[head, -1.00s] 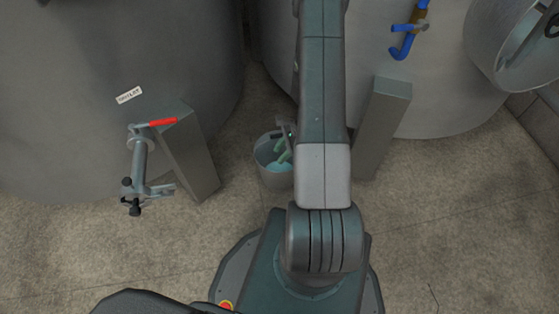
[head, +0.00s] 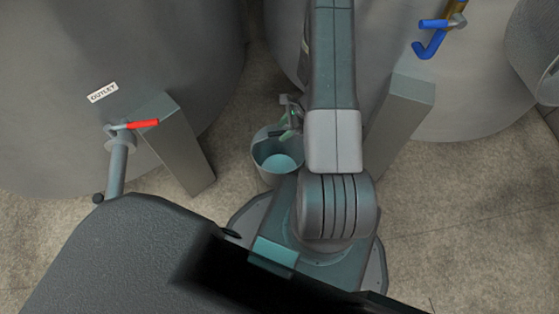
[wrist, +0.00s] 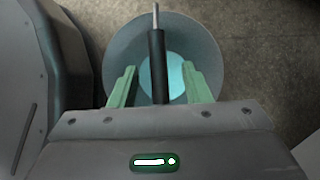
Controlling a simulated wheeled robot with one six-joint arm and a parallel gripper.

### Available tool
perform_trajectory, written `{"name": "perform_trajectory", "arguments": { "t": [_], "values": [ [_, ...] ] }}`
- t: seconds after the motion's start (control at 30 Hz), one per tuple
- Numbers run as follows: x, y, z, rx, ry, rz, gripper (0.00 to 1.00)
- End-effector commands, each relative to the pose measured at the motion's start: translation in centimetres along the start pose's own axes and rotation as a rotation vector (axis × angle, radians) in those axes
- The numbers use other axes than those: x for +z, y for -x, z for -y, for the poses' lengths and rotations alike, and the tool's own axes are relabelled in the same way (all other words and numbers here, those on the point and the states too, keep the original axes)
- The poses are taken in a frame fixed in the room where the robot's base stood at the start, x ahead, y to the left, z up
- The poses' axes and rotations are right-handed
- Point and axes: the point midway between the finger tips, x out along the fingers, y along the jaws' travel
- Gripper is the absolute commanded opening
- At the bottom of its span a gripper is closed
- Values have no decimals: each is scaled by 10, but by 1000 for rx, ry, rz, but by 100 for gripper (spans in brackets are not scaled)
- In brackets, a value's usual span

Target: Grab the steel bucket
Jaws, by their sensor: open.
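The steel bucket (head: 267,173) stands on the floor between two large tanks, beside my base. It is grey and round, with pale blue in its bottom. In the wrist view the bucket (wrist: 204,47) lies below my gripper, and its handle with a dark grip (wrist: 157,62) runs between the fingers. My gripper (head: 289,130) is over the bucket's back right rim in the head view. In the wrist view its pale green fingers (wrist: 158,82) are apart, one on each side of the dark grip, with gaps showing. My arm covers part of the area right of the bucket.
A left tank (head: 60,60) carries an outlet valve with a red lever (head: 143,125). A right tank (head: 395,65) has a blue-handled tap (head: 432,42). Grey posts (head: 178,150) and (head: 402,105) flank the bucket. Bare floor (head: 470,200) lies to the right.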

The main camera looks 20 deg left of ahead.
Motion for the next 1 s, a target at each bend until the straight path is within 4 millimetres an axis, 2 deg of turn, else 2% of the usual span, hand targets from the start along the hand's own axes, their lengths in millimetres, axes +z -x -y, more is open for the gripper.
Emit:
{"name": "perform_trajectory", "arguments": {
  "t": [0.33,0.6,0.83,1.0],
  "values": [
    [-1,-47,-2,4,1,0,44],
    [0,-50,-2,1,0,0,44],
    [0,-50,-2,1,0,0,0],
    [0,-50,-2,1,0,0,0]
  ]
}}
